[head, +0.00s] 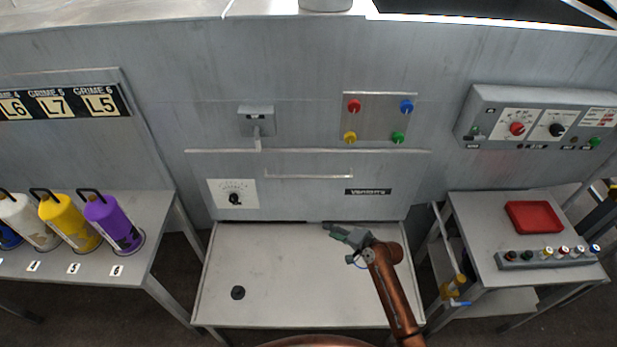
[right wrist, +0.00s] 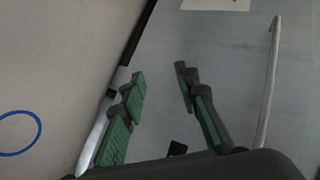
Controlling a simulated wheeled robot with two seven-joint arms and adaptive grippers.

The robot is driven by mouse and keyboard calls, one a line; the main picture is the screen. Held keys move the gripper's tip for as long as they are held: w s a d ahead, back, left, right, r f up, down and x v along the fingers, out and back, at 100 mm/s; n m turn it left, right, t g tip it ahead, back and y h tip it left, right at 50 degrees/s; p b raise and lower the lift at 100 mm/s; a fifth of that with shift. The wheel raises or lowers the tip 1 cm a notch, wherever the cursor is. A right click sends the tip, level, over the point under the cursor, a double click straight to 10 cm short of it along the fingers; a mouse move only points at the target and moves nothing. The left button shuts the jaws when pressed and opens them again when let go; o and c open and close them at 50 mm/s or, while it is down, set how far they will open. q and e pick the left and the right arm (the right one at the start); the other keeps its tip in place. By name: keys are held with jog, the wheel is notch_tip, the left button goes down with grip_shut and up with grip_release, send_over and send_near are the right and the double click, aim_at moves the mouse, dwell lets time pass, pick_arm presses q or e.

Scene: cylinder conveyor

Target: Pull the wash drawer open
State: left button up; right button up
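The grey front panel (head: 290,205) in the middle has a dial, a dark label and a long thin horizontal handle (head: 308,176); I take it to be the wash drawer, and it looks flush with the wall. The handle also shows in the right wrist view (right wrist: 268,85), to the right of the fingers. My right gripper (head: 329,229) is below the handle, near the panel's lower edge, pointing left. In the right wrist view its green-padded fingers (right wrist: 160,78) are apart with nothing between them. No contact with the handle shows. My left gripper is out of view.
A pale table (head: 270,275) with a small black knob lies under my right gripper. Coloured buttons (head: 378,118) and a small grey box (head: 257,120) are above the panel. Side tables hold canisters (head: 113,224) at left and a red tray (head: 534,217) at right.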

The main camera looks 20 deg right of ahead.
aim_at(308, 177)
jog(key=w+r+m+t+y, duration=0.2)
jog(key=w+r+m+t, duration=0.2)
jog(key=w+r, duration=0.9)
jog(key=shift+m+g, duration=0.3)
jog(key=w+a, duration=0.3)
jog(key=a, duration=0.1)
jog(key=shift+w+a+r, duration=0.1)
jog(key=shift+w+r, duration=0.3)
jog(key=shift+w+a+f, duration=0.1)
jog(key=shift+w+a, duration=0.15)
jog(key=shift+w, duration=0.15)
grip_shut()
